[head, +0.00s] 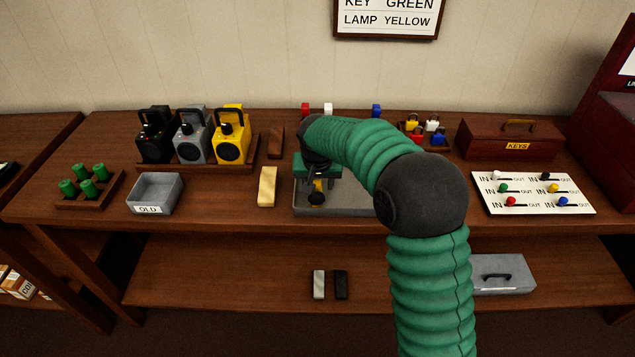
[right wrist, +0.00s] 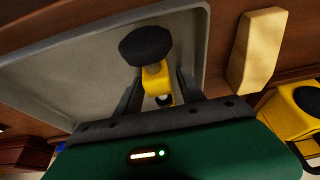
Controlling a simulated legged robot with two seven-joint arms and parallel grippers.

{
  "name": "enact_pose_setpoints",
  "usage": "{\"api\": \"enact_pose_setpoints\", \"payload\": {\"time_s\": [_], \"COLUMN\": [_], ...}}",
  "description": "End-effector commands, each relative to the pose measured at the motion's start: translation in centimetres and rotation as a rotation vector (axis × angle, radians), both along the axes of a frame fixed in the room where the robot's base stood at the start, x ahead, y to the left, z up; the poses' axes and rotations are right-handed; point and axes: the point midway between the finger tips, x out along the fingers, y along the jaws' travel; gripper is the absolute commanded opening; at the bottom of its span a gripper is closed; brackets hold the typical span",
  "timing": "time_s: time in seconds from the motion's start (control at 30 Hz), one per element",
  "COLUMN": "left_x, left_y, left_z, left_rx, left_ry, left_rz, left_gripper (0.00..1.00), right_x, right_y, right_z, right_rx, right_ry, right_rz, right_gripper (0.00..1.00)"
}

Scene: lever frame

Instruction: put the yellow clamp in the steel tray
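The yellow clamp (head: 318,185) with its black knob is just below my right gripper (head: 317,177), over the left part of the steel tray (head: 345,207). In the right wrist view the clamp (right wrist: 156,78) is between the two dark fingers of my right gripper (right wrist: 158,88), its knob pointing away from the palm. The grey tray (right wrist: 60,75) spreads behind it. I cannot tell whether the fingers press on the clamp, or whether it touches the tray floor. My green right arm hides the tray's right part. My left gripper is not in view.
A gold bar (head: 267,186) lies left of the tray, and a small grey bin (head: 155,193) labelled OLD is farther left. Three lamps (head: 230,136) stand in a rack behind. A switch panel (head: 533,193) and a brown KEYS box (head: 508,141) are at right.

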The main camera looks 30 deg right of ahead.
Motion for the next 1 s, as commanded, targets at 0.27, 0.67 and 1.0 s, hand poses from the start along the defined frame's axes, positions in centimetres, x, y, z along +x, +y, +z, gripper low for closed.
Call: {"api": "enact_pose_setpoints", "payload": {"time_s": [0.27, 0.67, 1.0], "left_x": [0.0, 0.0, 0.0], "left_y": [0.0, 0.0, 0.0], "left_z": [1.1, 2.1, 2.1], "left_rx": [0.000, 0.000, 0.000], "left_ry": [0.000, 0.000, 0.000], "left_rz": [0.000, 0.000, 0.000], "left_gripper": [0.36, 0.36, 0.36], "right_x": [-1.5, -3.9, -4.2], "right_y": [1.0, 2.5, 2.8], "right_z": [4.9, 11.3, 11.0], "right_rx": [-0.001, 0.000, 0.002], "right_ry": [-0.003, 0.000, 0.004], "right_rz": [0.001, 0.001, 0.014], "right_gripper": [0.45, 0.45, 0.45]}}
